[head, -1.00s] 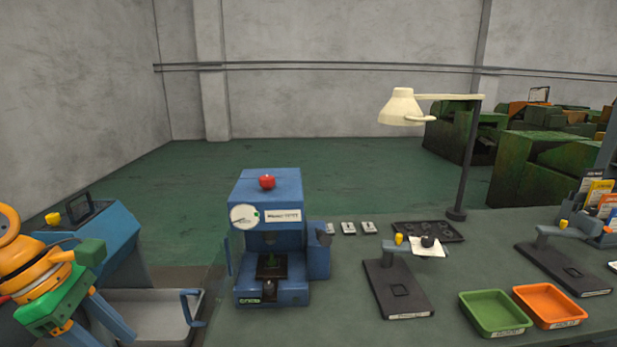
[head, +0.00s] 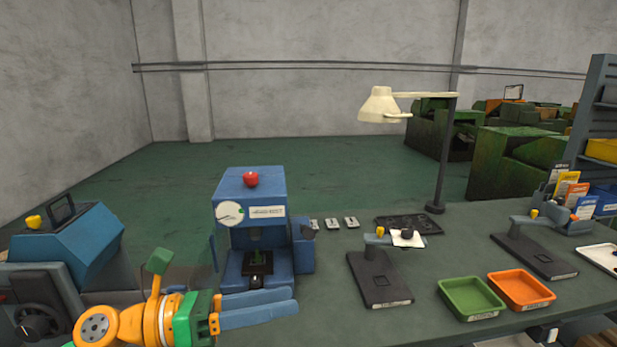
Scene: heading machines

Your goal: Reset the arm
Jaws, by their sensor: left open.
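My left arm is orange with green parts and comes in at the bottom left. Its left gripper (head: 291,303) has long blue fingers that point right, in front of the lower front of the blue press (head: 270,187). The gripper is open, and nothing shows between its fingers. The fingers hide part of the press's base; whether they touch it I cannot tell. The press has a red button (head: 251,179) on top and a round white dial (head: 229,214). My right gripper is not in view.
Right of the press, the bench holds a dark stand (head: 380,280), a green tray (head: 472,298), an orange tray (head: 521,289), a second stand (head: 536,255) and a lamp (head: 440,165). A blue machine (head: 75,240) stands at the left. Bare bench lies between the press and first stand.

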